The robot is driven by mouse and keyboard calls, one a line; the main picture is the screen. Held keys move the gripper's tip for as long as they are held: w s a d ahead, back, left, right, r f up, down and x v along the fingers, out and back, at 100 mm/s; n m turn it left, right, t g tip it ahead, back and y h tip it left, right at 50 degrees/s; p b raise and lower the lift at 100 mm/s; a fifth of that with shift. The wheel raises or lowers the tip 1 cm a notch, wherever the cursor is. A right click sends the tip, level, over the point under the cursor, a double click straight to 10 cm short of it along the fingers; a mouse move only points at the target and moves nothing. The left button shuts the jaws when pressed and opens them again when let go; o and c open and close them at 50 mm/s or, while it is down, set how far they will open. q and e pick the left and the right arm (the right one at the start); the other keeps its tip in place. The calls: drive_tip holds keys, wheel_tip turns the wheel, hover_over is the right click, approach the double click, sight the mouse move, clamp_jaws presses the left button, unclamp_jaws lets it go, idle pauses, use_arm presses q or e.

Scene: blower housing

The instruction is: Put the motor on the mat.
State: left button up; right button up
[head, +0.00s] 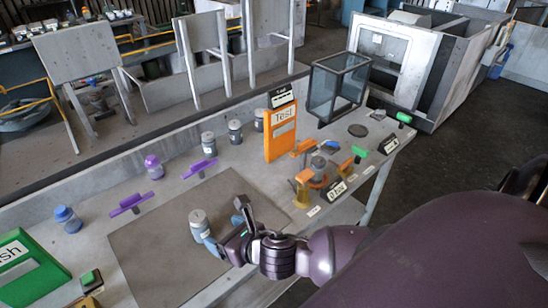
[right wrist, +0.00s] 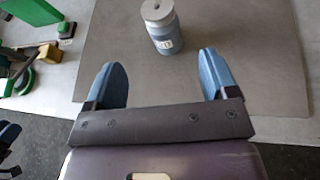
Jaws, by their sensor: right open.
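The motor, a grey cylinder with a pale top and a small label (head: 199,222), stands upright on the grey-brown mat (head: 150,255). In the right wrist view the motor (right wrist: 162,30) is on the mat (right wrist: 250,45), just beyond the fingertips. My right gripper (head: 224,224) is low over the mat's right part with its blue fingers apart. In the right wrist view the gripper (right wrist: 165,80) is empty, with a gap to the motor. Blue pieces at the left edge of that view look like my left gripper (right wrist: 8,135), cut off by the frame.
Similar grey cylinders (head: 235,131) stand along the back of the bench. Purple (head: 154,167) and blue (head: 68,218) cylinders stand to the left. An orange Test board (head: 281,133), orange clamp fixtures (head: 305,185) and a glass box (head: 338,85) are right. A green board (head: 30,270) is front left.

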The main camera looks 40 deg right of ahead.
drive_tip(key=f+m, duration=0.1)
drive_tip(key=m, duration=0.2)
drive_tip(key=s+f+m, duration=0.1)
drive_tip(key=m, duration=0.3)
drive_tip(key=s+f+m, duration=0.1)
drive_tip(key=m, duration=0.2)
drive_tip(key=shift+s+d+f+m+g, duration=0.1)
drive_tip(key=shift+s+d+m+g, duration=0.2)
drive_tip(key=shift+d+m, duration=0.1)
drive_tip(key=m, duration=0.3)
drive_tip(key=s+d+f+m, duration=0.1)
drive_tip(key=m, duration=0.1)
drive_tip(key=s+d+f+m, duration=0.1)
drive_tip(key=m, duration=0.2)
drive_tip(key=shift+s+f+m+h, duration=0.2)
drive_tip(key=shift+m+h, duration=0.1)
drive_tip(key=shift+h, duration=0.1)
drive_tip(key=s+d+f+m+h, duration=0.1)
drive_tip(key=s+d+f+m, duration=0.1)
drive_tip(key=m, duration=0.6)
drive_tip(key=s+d+f+m+h, duration=0.1)
drive_tip(key=s+d+f+m, duration=0.2)
drive_tip(key=m, duration=0.6)
drive_tip(key=s+d, duration=0.1)
drive_tip(key=s, duration=0.1)
drive_tip(key=shift+s+d+g, duration=0.3)
drive_tip(key=shift+s, duration=0.1)
